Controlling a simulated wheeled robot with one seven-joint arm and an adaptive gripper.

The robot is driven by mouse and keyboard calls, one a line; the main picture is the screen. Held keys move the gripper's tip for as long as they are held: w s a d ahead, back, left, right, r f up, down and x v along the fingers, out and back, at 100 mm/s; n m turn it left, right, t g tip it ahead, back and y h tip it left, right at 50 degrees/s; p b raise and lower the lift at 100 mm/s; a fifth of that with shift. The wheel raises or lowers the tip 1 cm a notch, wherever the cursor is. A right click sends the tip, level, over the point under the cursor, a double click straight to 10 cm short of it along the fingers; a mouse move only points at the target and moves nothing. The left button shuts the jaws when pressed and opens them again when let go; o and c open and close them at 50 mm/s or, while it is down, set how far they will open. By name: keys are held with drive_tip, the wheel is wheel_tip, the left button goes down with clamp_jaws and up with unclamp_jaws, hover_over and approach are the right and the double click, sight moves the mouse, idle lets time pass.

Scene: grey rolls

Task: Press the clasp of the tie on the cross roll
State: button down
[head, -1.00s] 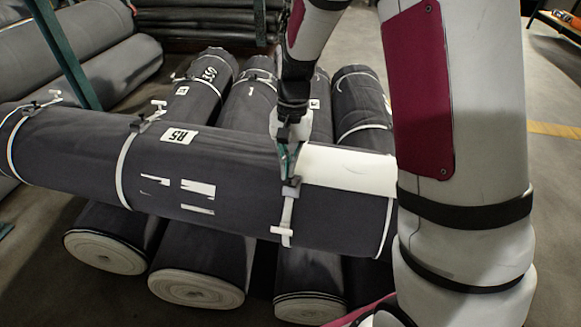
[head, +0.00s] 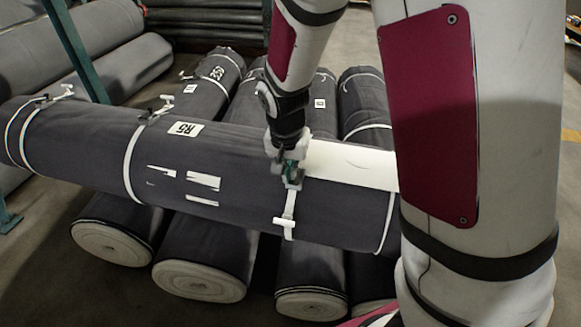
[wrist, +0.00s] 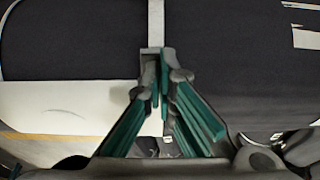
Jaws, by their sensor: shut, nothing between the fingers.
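The dark grey cross roll (head: 235,165) lies across several other rolls. A white tie (head: 289,203) wraps it near its right part, with a white T-shaped end (head: 284,222) on the front. My gripper (head: 290,180) is shut and empty, its fingertips at the top of this tie where the clasp sits. The fingers hide most of the clasp, and I cannot tell whether they touch it. In the wrist view, the tie strap (wrist: 156,22) runs up from a grey clasp piece (wrist: 149,51) beside the closed green-padded fingertips (wrist: 160,80).
A white patch (head: 350,165) covers the roll right of the gripper. Supporting rolls (head: 200,280) stick out below. A green post (head: 72,55) stands at the back left.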

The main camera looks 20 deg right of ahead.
drive_tip(key=shift+s+a+f, duration=0.2)
drive_tip(key=shift+s+f, duration=0.1)
drive_tip(key=shift+f, duration=0.15)
drive_tip(key=shift+s+a+f, duration=0.2)
drive_tip(key=shift+s+f, duration=0.05)
drive_tip(key=shift+f, duration=0.2)
drive_tip(key=shift+w+d, duration=0.1)
drive_tip(key=shift+w+d+r, duration=0.15)
drive_tip(key=shift+w+d, duration=0.2)
drive_tip(key=shift+w, duration=0.25)
drive_tip(key=shift+r, duration=0.1)
